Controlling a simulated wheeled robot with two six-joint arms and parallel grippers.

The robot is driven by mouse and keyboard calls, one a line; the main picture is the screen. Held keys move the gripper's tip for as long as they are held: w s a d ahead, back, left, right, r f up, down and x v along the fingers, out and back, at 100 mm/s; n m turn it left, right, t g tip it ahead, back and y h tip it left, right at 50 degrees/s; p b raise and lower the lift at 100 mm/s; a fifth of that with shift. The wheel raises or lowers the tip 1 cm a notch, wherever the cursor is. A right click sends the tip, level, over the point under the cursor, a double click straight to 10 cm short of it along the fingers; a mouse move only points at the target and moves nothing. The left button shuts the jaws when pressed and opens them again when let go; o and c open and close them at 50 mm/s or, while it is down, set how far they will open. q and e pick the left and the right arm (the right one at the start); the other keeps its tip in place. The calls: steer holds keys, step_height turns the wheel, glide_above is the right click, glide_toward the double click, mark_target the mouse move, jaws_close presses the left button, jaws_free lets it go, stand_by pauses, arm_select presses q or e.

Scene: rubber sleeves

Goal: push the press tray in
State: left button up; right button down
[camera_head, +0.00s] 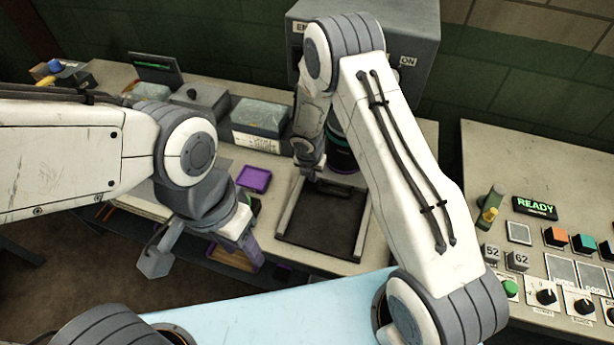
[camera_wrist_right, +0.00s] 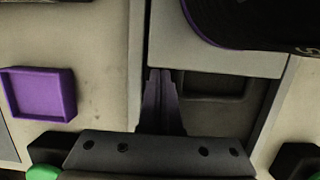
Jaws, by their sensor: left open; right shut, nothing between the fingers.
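The press (camera_head: 385,50) is a grey housing at the back. A dark cylinder with a purple band (camera_head: 340,155) stands under it, partly behind my right arm. In the right wrist view the cylinder (camera_wrist_right: 265,20) rests on a light grey plate, which looks like the press tray (camera_wrist_right: 205,58). A dark recessed bed (camera_head: 320,228) lies in front of it. My right gripper (camera_wrist_right: 160,74) is shut and empty, its tips at the plate's near left corner; contact is unclear. My left gripper (camera_head: 247,258) is open, pointing down at the bench's front edge, left of the bed.
A small purple tray (camera_head: 254,179) lies left of the bed; it also shows in the right wrist view (camera_wrist_right: 40,94). A bin (camera_head: 260,117) stands behind it. A control panel with a lit READY sign (camera_head: 535,208) is at the right. A light blue surface (camera_head: 270,312) is in front.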

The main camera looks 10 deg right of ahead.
steer(key=shift+w+d, duration=0.1)
steer(key=shift+w, duration=0.4)
